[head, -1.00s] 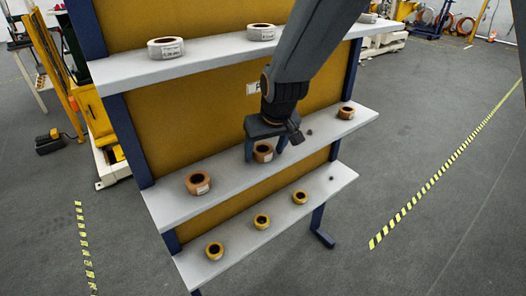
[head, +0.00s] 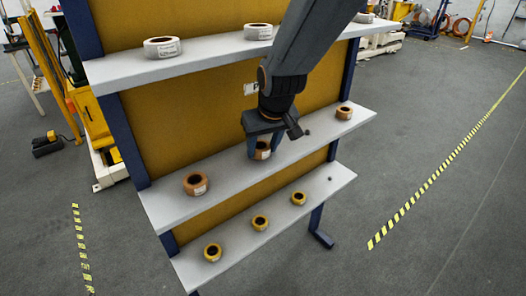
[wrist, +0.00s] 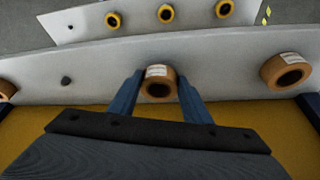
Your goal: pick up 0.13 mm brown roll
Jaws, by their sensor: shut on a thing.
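The brown roll (head: 262,151) with a white label stands on the middle shelf between two other brown rolls. My gripper (head: 264,146) is around it from above, with one blue finger on each side. In the wrist view the same brown roll (wrist: 158,84) sits between the two blue fingertips (wrist: 159,86), its label facing away from my palm. The gripper is shut on this roll. Part of the roll is hidden behind the fingers, and I cannot read the label. I cannot tell whether the roll is clear of the shelf.
Another brown roll (head: 195,184) stands to the left on the middle shelf (head: 225,178), and one (head: 344,113) to the right. Several yellow rolls (head: 260,223) are on the lower shelf. White rolls (head: 162,47) are on the upper shelf, close to my arm. Open floor lies right.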

